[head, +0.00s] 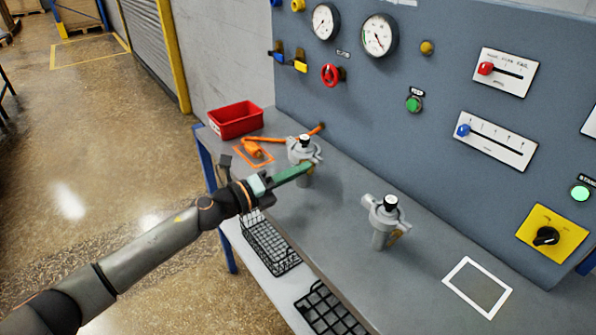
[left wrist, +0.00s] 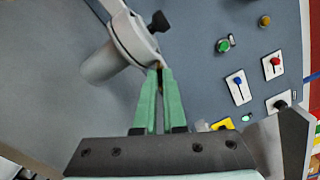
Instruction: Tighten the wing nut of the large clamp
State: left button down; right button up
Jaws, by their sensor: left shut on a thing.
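A grey clamped fitting with a black knob (head: 303,147) stands on the bench near the back left. A second, similar one (head: 384,220) stands nearer, to the right, with a small brass-coloured part on its side. I cannot tell by size which clamp is the large one. My left gripper (head: 309,167) reaches the back-left fitting from the left, its green fingers nearly together at the clamp's side. In the left wrist view the fingertips (left wrist: 159,68) close on a small brownish part at the edge of the clamp ring (left wrist: 130,36); the fingers mostly hide this wing nut. My right gripper is out of view.
A red bin (head: 236,120) and orange tools (head: 256,150) lie at the bench's far end. The grey panel (head: 400,110) with gauges and knobs rises behind. A white outlined square (head: 478,287) marks the bench at right. Black wire baskets (head: 268,246) sit on the shelf below.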

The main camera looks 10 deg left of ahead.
pick_arm(q)
jog(key=c, duration=1)
grip_release()
jog(key=shift+b+v, duration=0.75)
jog(key=shift+v, duration=5.5)
